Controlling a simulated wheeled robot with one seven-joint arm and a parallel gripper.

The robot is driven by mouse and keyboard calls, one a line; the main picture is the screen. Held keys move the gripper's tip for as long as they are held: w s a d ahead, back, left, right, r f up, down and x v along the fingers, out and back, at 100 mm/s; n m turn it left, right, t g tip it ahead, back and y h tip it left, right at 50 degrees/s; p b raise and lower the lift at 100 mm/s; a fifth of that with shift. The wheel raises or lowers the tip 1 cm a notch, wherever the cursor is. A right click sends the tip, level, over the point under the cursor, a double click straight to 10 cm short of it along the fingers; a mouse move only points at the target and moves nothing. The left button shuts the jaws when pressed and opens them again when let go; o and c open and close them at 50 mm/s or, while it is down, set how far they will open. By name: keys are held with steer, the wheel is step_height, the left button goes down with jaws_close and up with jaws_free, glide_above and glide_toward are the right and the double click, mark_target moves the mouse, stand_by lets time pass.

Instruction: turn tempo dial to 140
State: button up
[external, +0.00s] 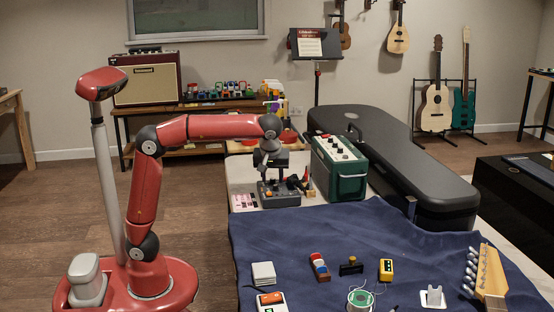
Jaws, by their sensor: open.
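A dark grey box (281,198) with small controls on top stands on the bench at the left of the green amplifier. It may be the device with the tempo dial; the dial and its numbers are too small to make out. My gripper (271,174) points down just over the top of this box. It is open, with nothing seen held. Its fingers overlap the box's top in this view, so I cannot tell whether they touch a control.
A green amplifier (338,168) stands close at the right of the box, with a long black guitar case (400,160) beyond it. Small pink items (244,201) lie at the left. A blue cloth (350,235) in front carries several small tools and a guitar headstock (487,272).

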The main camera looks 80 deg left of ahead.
jaws_close()
steer(key=shift+m, duration=0.3)
